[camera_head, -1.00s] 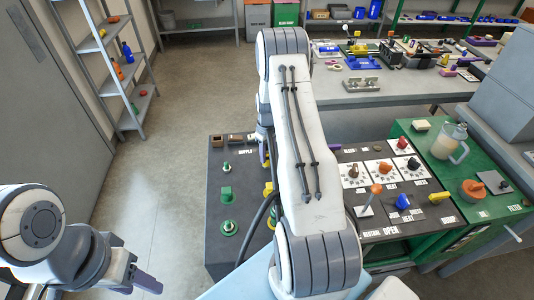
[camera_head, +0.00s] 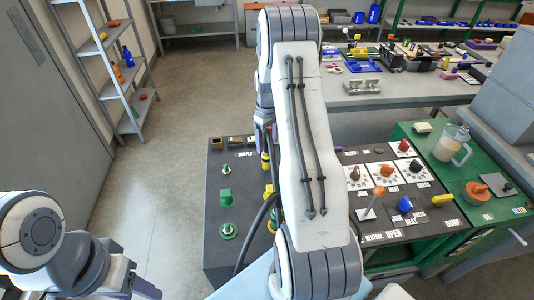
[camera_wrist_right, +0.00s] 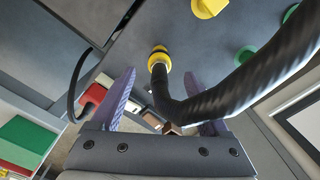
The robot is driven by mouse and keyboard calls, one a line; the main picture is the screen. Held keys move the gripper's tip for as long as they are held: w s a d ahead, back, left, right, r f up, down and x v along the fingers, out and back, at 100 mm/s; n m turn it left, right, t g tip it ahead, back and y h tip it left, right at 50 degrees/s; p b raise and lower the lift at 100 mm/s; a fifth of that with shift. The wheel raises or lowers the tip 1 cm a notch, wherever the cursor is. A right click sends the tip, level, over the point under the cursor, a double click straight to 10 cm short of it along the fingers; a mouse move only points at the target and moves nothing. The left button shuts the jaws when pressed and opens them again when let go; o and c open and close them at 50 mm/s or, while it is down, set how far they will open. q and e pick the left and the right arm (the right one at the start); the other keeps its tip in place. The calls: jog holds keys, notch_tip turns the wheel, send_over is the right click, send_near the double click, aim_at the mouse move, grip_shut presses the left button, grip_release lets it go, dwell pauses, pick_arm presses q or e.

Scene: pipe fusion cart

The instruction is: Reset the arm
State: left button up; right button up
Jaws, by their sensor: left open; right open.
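My right arm (camera_head: 312,150) stretches up the middle of the head view and hides most of its own gripper. In the right wrist view, my right gripper (camera_wrist_right: 160,75) has its two purple fingers spread apart, with nothing held between them. A yellow fitting (camera_wrist_right: 158,60) on the dark panel shows beyond and between the fingertips. A black hose crosses in front of the right finger. My left gripper (camera_head: 143,288) is at the lower left of the head view, over the floor, partly cut off by the frame edge; its jaws are open and empty.
The dark supply panel (camera_head: 222,250) carries green and yellow fittings left of my right arm. A control panel (camera_head: 385,232) with knobs and levers is to the right, beside a green cabinet (camera_head: 480,215) with a clear jug (camera_head: 451,143). A workbench (camera_head: 400,95) stands behind. Floor at left is clear.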

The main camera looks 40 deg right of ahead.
jog(key=shift+r, duration=1.5)
jog(key=s+a+r+n, duration=0.1)
jog(key=a+r, duration=0.2)
jog(key=a, duration=0.5)
jog(key=s+a+r+n, duration=0.1)
jog(key=s+a+r, duration=0.15)
jog(key=a, duration=0.65)
jog(key=s+a+r+n, duration=0.1)
jog(key=a+r, duration=0.3)
jog(key=a, duration=0.4)
jog(key=s+a+r+n, duration=0.1)
jog(key=s+a, duration=0.3)
jog(key=s, duration=0.3)
jog(key=s+a+r+n, duration=0.1)
jog(key=s+a, duration=0.4)
jog(key=s, duration=0.3)
jog(key=s+a+r+n+y, duration=0.1)
jog(key=s+a, duration=0.3)
jog(key=s, duration=0.3)
jog(key=shift+s+a, duration=0.2)
jog(key=shift+s, duration=0.15)
jog(key=shift+w, duration=0.1)
